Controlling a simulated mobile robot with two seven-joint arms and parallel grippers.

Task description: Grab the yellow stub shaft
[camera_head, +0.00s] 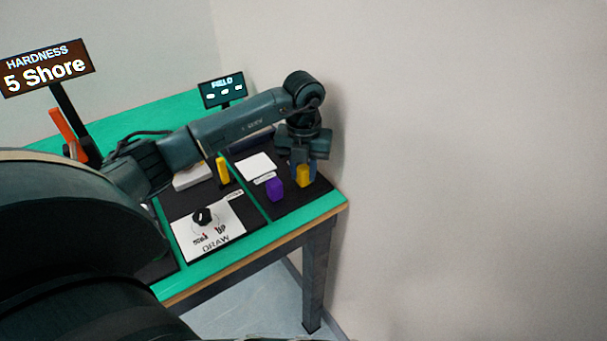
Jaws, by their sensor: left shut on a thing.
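My left gripper (304,167) points down over the dark mat at the table's right end. It is shut on a short yellow piece, which I take as the yellow stub shaft (303,178). The shaft's lower part shows below the fingers; its upper part is hidden by them. I cannot tell whether it touches the mat. A purple piece (274,189) stands just left of it, apart from the gripper. My right gripper is not in view.
A taller yellow post (222,171) stands near a white block (192,177). A panel with a black knob (204,217) lies in front. A small FIELD display (222,91) and a HARDNESS sign (47,66) stand behind. The wall is close to the table's right end.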

